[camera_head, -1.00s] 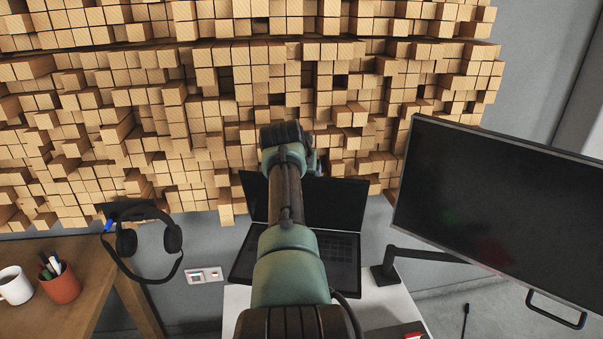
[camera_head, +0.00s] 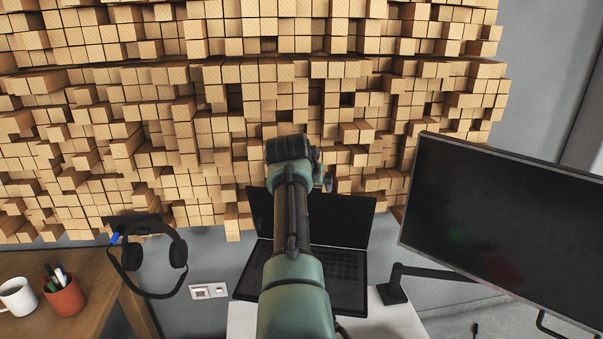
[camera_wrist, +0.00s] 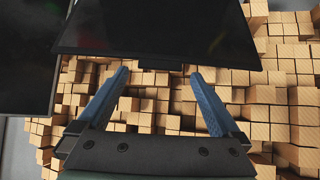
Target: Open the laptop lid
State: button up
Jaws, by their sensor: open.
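The black laptop (camera_head: 340,265) sits on a white desk in the head view. Its lid (camera_head: 342,220) stands raised well up from the keyboard, and my arm hides its middle. In the wrist view the dark lid (camera_wrist: 160,28) spans the top, beyond my fingertips. My gripper (camera_wrist: 160,95) is open and empty, with its two blue fingers spread apart. Its fingertips sit just short of the lid's edge in the picture, and I cannot tell whether they touch it. In the head view the fingers are mostly hidden by my arm.
A monitor (camera_head: 510,210) on a black arm stands at the right. Headphones (camera_head: 150,258) hang at the left, near a wooden table (camera_head: 105,285) with a white mug (camera_head: 16,297) and a red pen cup (camera_head: 65,297). A wooden block wall (camera_head: 230,100) stands behind.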

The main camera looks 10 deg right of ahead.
jog(key=b+v, duration=0.2)
jog(key=v, duration=1)
jog(key=shift+w, duration=0.1)
jog(key=shift+f, duration=0.1)
jog(key=shift+c, duration=1)
jog(key=a+f+t+b, duration=0.1)
jog(key=f+b, duration=0.1)
jog(key=w+a+f+t+b, duration=0.1)
jog(key=f+b, duration=0.1)
jog(key=w+a+f+t+b, duration=0.1)
jog(key=f+b, duration=0.1)
jog(key=b, duration=0.1)
jog(key=shift+a+f+t, duration=0.3)
jog(key=shift+a+f, duration=0.05)
jog(key=shift+a, duration=0.05)
jog(key=c, duration=1)
jog(key=f+b, duration=0.1)
jog(key=f+t+b, duration=0.2)
jog(key=b, duration=0.1)
jog(key=shift+s+a+f, duration=0.2)
jog(key=shift+a+f, duration=0.05)
jog(key=shift+f, duration=0.1)
grip_shut()
jog(key=s+d+f+t+h+b, duration=0.35)
jog(key=s+f+t+b, duration=0.2)
jog(key=b, duration=0.25)
jog(key=p+x, duration=0.1)
jog(key=x, duration=1.2)
jog(key=shift+a+r, duration=0.15)
jog(key=shift+r, duration=0.1)
